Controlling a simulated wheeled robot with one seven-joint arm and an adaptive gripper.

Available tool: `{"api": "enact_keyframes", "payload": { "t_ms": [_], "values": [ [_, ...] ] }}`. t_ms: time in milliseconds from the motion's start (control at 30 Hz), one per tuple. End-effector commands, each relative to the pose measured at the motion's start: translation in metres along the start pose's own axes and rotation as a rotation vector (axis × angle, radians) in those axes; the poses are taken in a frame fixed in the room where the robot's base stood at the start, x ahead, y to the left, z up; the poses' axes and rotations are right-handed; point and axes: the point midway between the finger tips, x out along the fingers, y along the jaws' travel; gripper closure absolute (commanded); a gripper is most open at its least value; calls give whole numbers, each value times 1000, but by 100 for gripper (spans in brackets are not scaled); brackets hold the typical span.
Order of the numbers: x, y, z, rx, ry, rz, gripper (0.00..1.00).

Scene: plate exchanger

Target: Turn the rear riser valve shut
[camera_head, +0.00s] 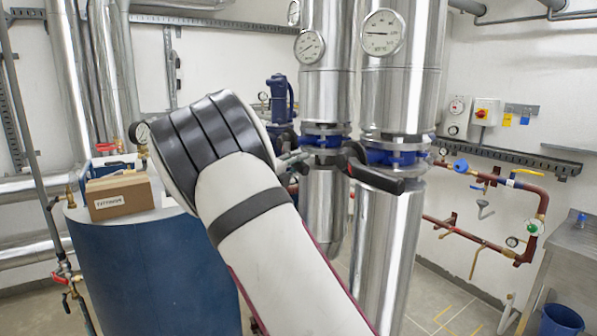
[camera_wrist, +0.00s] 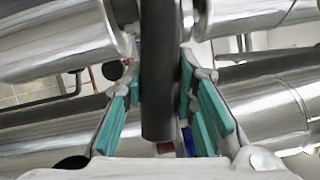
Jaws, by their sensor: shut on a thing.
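My gripper (camera_wrist: 162,85) is shut on a dark lever handle (camera_wrist: 159,112), which stands between its teal finger pads in the wrist view. In the head view my arm hides most of the gripper; only a small grey part shows beside the arm, near the risers. The rear riser (camera_head: 325,85) is the left of two shiny clad pipes, with a blue valve body (camera_head: 322,141) between flanges. The front riser (camera_head: 404,85) stands to its right with another blue valve (camera_head: 392,157). A black lever (camera_head: 377,178) crosses in front of it; I cannot tell which valve it joins.
A blue tank (camera_head: 150,275) with a cardboard box (camera_head: 120,196) on top stands at left. A blue pump-like unit (camera_head: 280,100) is behind my arm. Red-brown pipes (camera_head: 540,200) run along the right wall. A metal bench (camera_head: 570,250) and blue bucket (camera_head: 560,322) are at right.

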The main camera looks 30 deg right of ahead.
Motion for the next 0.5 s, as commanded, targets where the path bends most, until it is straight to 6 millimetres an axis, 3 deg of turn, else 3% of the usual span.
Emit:
{"api": "enact_keyframes", "payload": {
  "t_ms": [200,500],
  "values": [
    [1,-21,4,-115,0,43,100],
    [3,-32,8,-198,-1,76,100]
  ]
}}
